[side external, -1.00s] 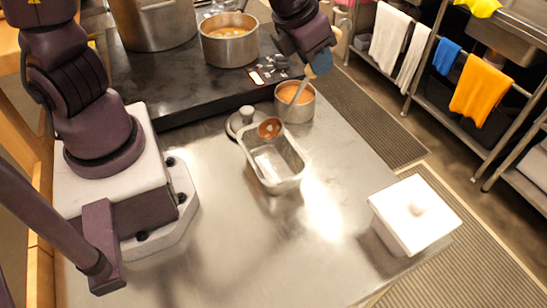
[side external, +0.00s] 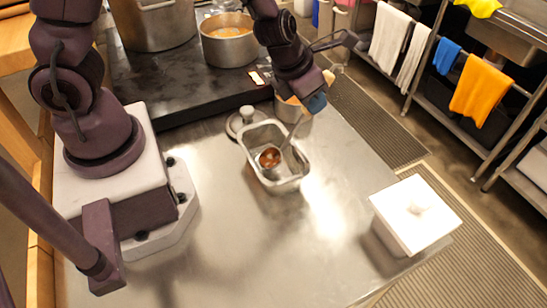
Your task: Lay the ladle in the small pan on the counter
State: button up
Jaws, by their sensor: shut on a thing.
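My gripper (side external: 311,108) is shut on the upper end of the ladle's handle. The ladle (side external: 290,140) slants down and left from it, and its bowl (side external: 269,157), reddish brown inside, shows within the outline of the small rectangular steel pan (side external: 292,184). I cannot tell whether the bowl touches the pan's floor. The pan stands on the steel counter, and no other thing shows in it.
A round lid (side external: 233,126) with a knob lies beside the pan's far left corner. A white lidded box (side external: 412,215) stands at the right. A larger pot (side external: 229,49) and a tall pot (side external: 155,25) stand on the dark stove. The counter in front is clear.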

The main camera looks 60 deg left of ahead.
jog(key=shift+f, duration=0.2)
jog(key=o, duration=1.9)
jog(key=shift+c, duration=0.2)
jog(key=w+r, duration=0.5)
jog(key=r, duration=0.3)
jog(key=shift+w+r, duration=0.15)
jog(key=shift+w, duration=0.2)
jog(key=shift+r, duration=2)
